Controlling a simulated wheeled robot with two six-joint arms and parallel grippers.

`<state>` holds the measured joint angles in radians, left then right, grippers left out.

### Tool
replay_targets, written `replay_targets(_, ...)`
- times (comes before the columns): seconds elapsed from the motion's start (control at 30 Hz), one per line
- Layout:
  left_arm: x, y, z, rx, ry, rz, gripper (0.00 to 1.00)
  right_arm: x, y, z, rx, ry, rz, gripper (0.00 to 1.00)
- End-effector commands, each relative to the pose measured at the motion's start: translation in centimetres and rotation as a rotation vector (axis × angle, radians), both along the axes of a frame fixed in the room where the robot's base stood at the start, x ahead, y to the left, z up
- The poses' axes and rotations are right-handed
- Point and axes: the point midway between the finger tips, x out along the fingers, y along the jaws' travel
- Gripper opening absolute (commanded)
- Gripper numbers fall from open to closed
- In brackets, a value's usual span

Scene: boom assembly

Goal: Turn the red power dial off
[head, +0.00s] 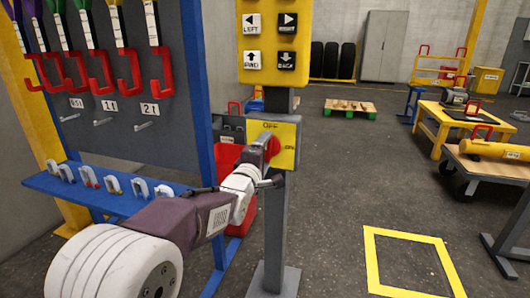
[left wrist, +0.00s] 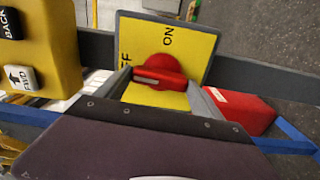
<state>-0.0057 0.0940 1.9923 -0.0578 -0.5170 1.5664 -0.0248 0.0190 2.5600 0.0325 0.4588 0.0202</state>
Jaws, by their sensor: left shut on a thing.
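The red power dial (head: 272,147) sits on a yellow plate (head: 287,157) on a grey post in the head view. The plate has an OFF label at its top and an ON label at its right. In the left wrist view the dial (left wrist: 160,70) shows between the two fingers, its bar lying roughly level with a pale mark toward the left end. My left gripper (left wrist: 163,95) is shut on the dial, and its fingers hide part of the plate. In the head view my left gripper (head: 264,158) partly covers the dial. My right gripper is not in view.
A yellow button box (head: 272,42) is above the dial on the same post. A blue-framed board (head: 140,100) with red hooks stands close on the left. A red bin (head: 226,158) is behind my left arm.

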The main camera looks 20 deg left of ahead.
Motion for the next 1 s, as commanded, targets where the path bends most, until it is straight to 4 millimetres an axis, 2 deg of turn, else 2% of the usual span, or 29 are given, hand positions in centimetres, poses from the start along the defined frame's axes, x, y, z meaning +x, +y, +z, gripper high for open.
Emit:
replay_targets(0.7, -0.01, 0.01, -0.25, -0.074, 0.009, 0.000, 0.37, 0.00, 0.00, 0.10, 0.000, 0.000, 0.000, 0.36)
replay_targets(0.73, -0.01, 0.01, -0.25, -0.074, 0.009, 0.000, 0.80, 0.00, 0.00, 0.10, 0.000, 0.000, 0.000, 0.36)
replay_targets(0.8, -0.01, 0.01, -0.24, -0.074, 0.009, 0.000, 0.99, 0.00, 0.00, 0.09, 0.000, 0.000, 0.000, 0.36)
replay_targets(1.0, -0.01, 0.02, -0.12, -0.072, 0.005, 0.000, 0.99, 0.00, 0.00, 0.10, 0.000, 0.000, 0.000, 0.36)
